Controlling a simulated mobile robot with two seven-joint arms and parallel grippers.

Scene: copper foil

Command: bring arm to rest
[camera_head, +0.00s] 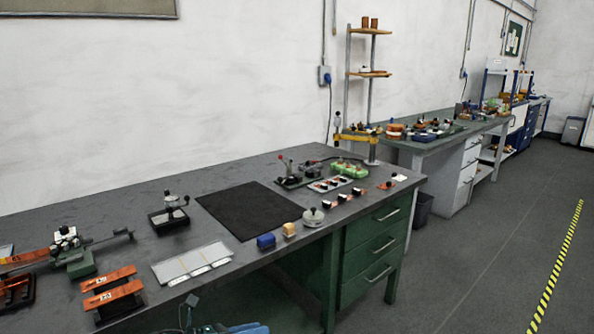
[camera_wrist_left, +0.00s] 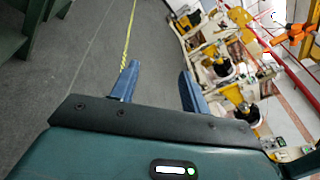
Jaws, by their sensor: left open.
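My left gripper (camera_wrist_left: 158,88) shows in the left wrist view with its two blue fingers apart and nothing between them. Grey floor (camera_wrist_left: 155,50) lies beyond the fingers. In the head view, dark and blue parts of my own body show at the bottom edge, in front of the workbench (camera_head: 110,220), cut off by the frame. They are too small to tell finger details. My right gripper is not seen in either view.
The workbench carries a black mat (camera_head: 250,210), a white panel (camera_head: 192,263), orange-brown pieces (camera_head: 112,300) and several small tools. Green drawers (camera_head: 375,250) stand under its right end. Floor with a yellow-black stripe (camera_head: 560,265) is clear at the right.

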